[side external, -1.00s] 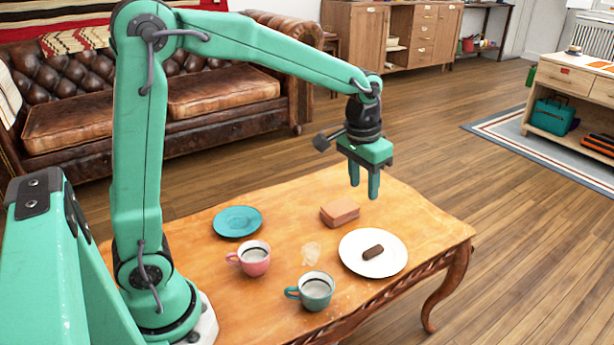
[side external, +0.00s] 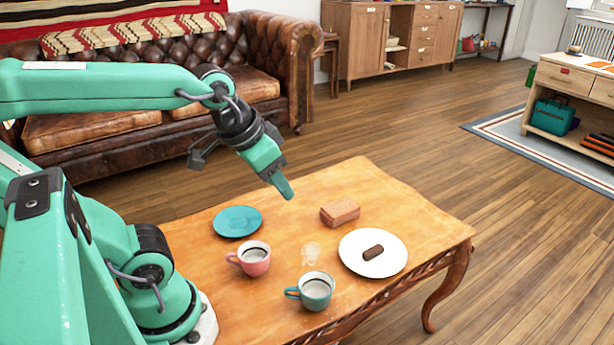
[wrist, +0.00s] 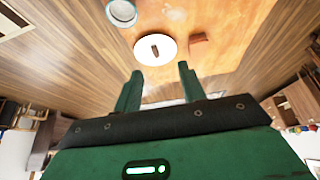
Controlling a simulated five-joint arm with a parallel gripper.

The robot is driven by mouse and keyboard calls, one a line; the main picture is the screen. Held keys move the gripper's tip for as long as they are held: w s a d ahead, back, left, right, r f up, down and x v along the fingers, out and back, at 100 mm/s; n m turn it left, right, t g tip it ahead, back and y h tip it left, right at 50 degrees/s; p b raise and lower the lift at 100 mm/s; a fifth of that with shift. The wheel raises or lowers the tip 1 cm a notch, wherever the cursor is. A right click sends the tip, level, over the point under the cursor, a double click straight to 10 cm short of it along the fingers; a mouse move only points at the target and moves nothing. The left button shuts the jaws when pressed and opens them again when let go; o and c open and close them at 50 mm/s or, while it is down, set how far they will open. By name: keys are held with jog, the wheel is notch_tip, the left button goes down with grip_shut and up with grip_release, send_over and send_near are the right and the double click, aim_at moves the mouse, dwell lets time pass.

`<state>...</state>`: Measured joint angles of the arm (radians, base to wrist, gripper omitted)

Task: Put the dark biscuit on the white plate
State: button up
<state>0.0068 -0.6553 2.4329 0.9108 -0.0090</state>
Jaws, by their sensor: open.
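The dark biscuit (side external: 373,251) lies on the white plate (side external: 391,265), near the plate's middle. In the wrist view the biscuit (wrist: 155,50) shows as a small dark bar on the white plate (wrist: 142,55), beyond my fingertips. My gripper (side external: 287,190) is open and empty. It hangs tilted above the table's back edge, well to the left of the plate and higher than it. In the wrist view my two fingers (wrist: 160,72) stand apart with nothing between them.
A reddish-brown block (side external: 340,212) sits behind the plate on the wooden table (side external: 385,195). A teal saucer (side external: 237,221), a pink cup (side external: 254,259) and a teal cup (side external: 315,291) stand to the left. A pale patch (side external: 311,254) marks the tabletop between cups and block.

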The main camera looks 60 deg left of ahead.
jog(key=shift+s+a+f, duration=0.1)
jog(key=shift+s+f, duration=0.05)
jog(key=shift+s, duration=0.35)
jog(key=shift+s+f, duration=0.15)
jog(key=shift+s, duration=0.3)
